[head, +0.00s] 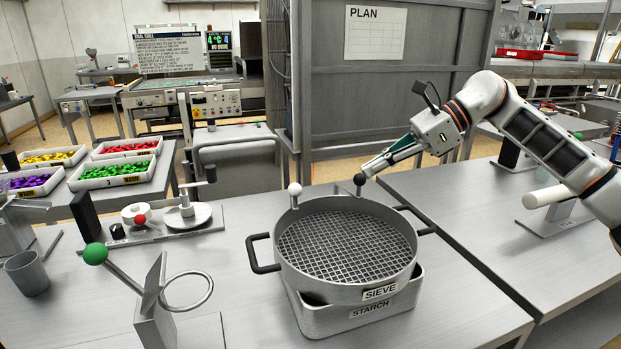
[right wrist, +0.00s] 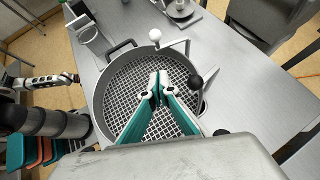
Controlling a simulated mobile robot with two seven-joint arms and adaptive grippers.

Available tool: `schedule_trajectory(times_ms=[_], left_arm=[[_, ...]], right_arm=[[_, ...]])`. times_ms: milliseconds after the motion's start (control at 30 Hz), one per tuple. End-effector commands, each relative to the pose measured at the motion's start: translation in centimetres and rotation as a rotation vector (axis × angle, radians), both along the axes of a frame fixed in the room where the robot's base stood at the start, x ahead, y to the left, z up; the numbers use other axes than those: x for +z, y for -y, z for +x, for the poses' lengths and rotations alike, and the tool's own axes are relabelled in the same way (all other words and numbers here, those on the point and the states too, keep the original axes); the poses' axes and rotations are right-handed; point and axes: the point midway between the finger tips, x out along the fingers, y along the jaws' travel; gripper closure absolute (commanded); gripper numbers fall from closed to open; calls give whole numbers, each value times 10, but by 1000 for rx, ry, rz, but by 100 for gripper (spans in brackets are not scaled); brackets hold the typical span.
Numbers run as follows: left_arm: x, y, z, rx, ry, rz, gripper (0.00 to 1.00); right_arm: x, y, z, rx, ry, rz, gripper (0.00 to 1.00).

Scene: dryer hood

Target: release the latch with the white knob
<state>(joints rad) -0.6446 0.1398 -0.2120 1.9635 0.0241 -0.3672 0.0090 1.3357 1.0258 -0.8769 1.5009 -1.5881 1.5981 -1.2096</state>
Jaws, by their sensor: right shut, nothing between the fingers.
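A round grey sieve (head: 345,240) with a wire mesh sits on a starch tub (head: 362,318) on the table. A white knob (head: 294,188) tops a short lever at the sieve's far left rim; it also shows in the right wrist view (right wrist: 155,35). A black knob (head: 360,179) stands at the far rim to its right, and it shows in the right wrist view (right wrist: 196,82). My right gripper (head: 369,171) is shut and empty, close to the black knob in the head view. In the right wrist view its tips (right wrist: 158,78) appear over the mesh, apart from both knobs. My left gripper is not seen.
A ring stand (head: 186,292) and a green-balled lever (head: 96,254) stand left of the sieve. A plate with small fittings (head: 188,216) lies behind them. Sieve handles (head: 262,255) stick out at the sides. Bare table lies right of the sieve.

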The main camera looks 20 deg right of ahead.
Motion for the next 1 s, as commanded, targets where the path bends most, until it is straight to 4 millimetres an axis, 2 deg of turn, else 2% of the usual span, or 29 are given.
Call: schedule_trajectory(times_ms=[367,533,1000], left_arm=[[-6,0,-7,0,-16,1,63],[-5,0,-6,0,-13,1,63],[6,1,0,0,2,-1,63]], right_arm=[[0,0,0,0,0,-1,100],[-6,-7,3,2,-1,0,100],[-57,-72,27,3,-2,1,100]])
